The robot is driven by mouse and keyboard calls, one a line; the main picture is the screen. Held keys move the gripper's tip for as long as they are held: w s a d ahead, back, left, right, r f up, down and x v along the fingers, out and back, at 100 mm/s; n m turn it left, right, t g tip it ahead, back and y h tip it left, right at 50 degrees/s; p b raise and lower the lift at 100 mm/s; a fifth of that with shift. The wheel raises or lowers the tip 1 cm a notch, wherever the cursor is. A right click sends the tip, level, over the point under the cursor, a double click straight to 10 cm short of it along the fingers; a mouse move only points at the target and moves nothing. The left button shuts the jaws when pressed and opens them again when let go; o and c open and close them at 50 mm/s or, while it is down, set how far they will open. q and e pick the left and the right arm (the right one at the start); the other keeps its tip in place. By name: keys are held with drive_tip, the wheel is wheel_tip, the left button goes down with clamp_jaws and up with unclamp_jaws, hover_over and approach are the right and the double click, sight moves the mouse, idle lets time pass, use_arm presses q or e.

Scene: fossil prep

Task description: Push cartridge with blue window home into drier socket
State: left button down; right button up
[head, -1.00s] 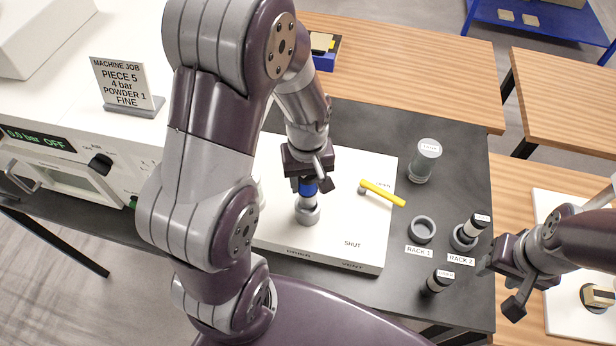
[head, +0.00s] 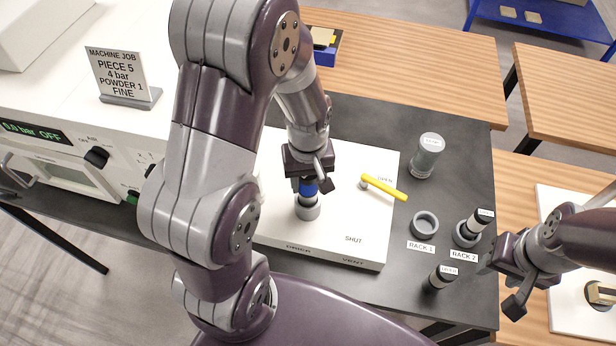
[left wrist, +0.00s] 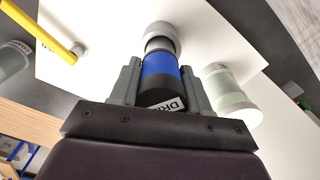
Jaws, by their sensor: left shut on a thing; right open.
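The cartridge with the blue window (head: 308,188) stands upright at the grey drier socket (head: 307,209) on the white board. In the left wrist view the cartridge (left wrist: 160,75) has a blue band, a black end and a partly visible label, and its far end meets the socket (left wrist: 160,36). My left gripper (head: 309,180) is shut on the cartridge from above; its fingers flank it in the left wrist view (left wrist: 158,85). How deep the cartridge sits is hard to tell. My right gripper (head: 502,285) is open and empty at the right, near the table edge.
A yellow lever (head: 384,188) is right of the socket, between OPEN and SHUT marks. A clear-walled jar (head: 428,157), an empty ring at RACK 1 (head: 424,225), a cartridge at RACK 2 (head: 471,230) and another dark cartridge (head: 440,278) stand further right. A pale translucent cylinder (left wrist: 232,95) is beside my left gripper.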

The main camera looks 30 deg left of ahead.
sight(308, 189)
use_arm(q)
drive_tip(key=shift+f+b, duration=1.1)
drive_tip(key=shift+f, duration=0.5)
drive_tip(key=shift+r, duration=0.15)
drive_tip(key=shift+c, duration=2.3)
unclamp_jaws()
wheel_tip(308, 189, up, 7)
drive_tip(key=p, duration=0.7)
drive_tip(key=shift+r+p, duration=0.2)
drive_tip(key=shift+p, duration=0.1)
drive_tip(key=shift+f, duration=0.25)
